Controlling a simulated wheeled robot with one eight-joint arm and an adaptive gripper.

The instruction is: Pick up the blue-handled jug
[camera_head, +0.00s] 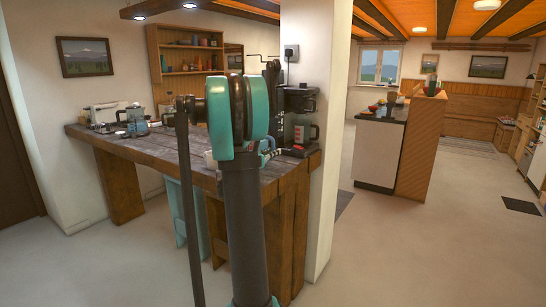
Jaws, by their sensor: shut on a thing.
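My own teal and dark arm (240,115) stands in the middle of the view and covers much of the worktop behind it. A small blue loop, which looks like the handle of the blue-handled jug (267,144), shows just right of the arm, low over the worktop. The jug's body is mostly hidden behind the arm. My gripper (270,152) is mostly hidden too; a small dark part of it shows at the blue handle, and it is shut there. I cannot tell whether the jug touches the worktop.

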